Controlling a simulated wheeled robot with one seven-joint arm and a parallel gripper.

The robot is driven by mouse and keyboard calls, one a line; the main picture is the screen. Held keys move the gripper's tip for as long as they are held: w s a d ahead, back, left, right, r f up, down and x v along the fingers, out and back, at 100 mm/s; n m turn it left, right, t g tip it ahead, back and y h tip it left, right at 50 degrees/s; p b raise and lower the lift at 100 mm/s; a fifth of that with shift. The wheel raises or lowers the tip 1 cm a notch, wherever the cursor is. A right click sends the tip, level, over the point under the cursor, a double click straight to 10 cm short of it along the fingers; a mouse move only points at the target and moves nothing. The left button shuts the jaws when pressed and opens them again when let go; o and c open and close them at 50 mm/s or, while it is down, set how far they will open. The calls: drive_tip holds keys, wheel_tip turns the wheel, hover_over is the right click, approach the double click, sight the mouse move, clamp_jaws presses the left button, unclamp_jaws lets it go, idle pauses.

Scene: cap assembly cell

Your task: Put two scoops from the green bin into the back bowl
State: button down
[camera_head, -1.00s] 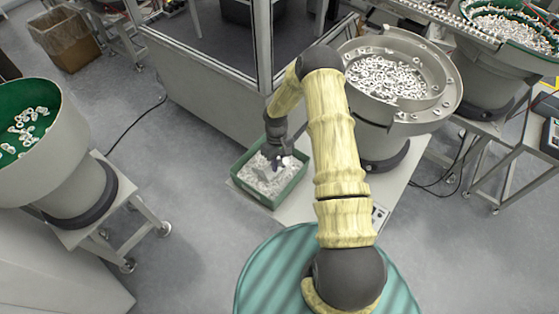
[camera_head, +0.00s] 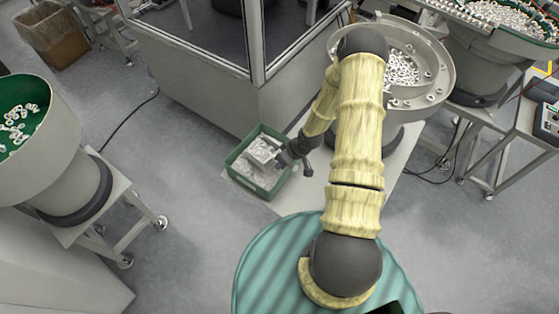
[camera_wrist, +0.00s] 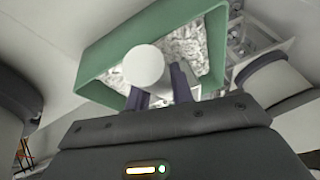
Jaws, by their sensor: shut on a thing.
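The green bin (camera_head: 234,172) stands on a light plate left of my arm and holds many small pale parts. In the wrist view its green wall (camera_wrist: 105,58) surrounds the parts. My gripper (camera_head: 282,158) is at the bin's right side, shut on a pale scoop (camera_head: 262,151). The scoop's head is over the bin; I cannot tell whether it touches the parts or how full it is. In the wrist view a round white end (camera_wrist: 146,68) shows between the dark fingers. A grey bowl (camera_head: 440,75) with small parts stands behind my arm, partly hidden by it.
A green-lined bowl (camera_head: 515,35) with parts stands at the far upper right, another (camera_head: 30,105) at the left. A glazed enclosure (camera_head: 200,70) stands behind the bin. A control box (camera_head: 545,125) is at the right edge. Floor left of the bin is clear.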

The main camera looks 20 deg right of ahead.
drive_tip(key=shift+s+d+r+t+y+b, duration=0.2)
drive_tip(key=shift+s+d+t+y+b, duration=0.3)
drive_tip(key=shift+t, duration=0.3)
drive_tip(key=r+p, duration=0.1)
drive_tip(key=r, duration=0.1)
drive_tip(key=s+r+p, duration=0.1)
drive_tip(key=r+p, duration=0.1)
drive_tip(key=s+r+p, duration=0.1)
drive_tip(key=r+p, duration=0.1)
drive_tip(key=shift+d+r, duration=0.3)
drive_tip(key=shift+r, duration=0.1)
drive_tip(key=shift+f, duration=0.1)
drive_tip(key=shift+w+f+t+b, duration=0.2)
drive_tip(key=shift+w+t+b, duration=0.1)
drive_tip(key=shift+b, duration=0.2)
drive_tip(key=w+m+b, duration=0.1)
drive_tip(key=w+f+m+h+b, duration=0.1)
drive_tip(key=w+m+t+b, duration=0.1)
drive_tip(key=b, duration=0.1)
drive_tip(key=shift+w+d+f+m+h, duration=0.25)
drive_tip(key=shift+d+f+m+h, duration=0.05)
drive_tip(key=shift+d+h, duration=0.1)
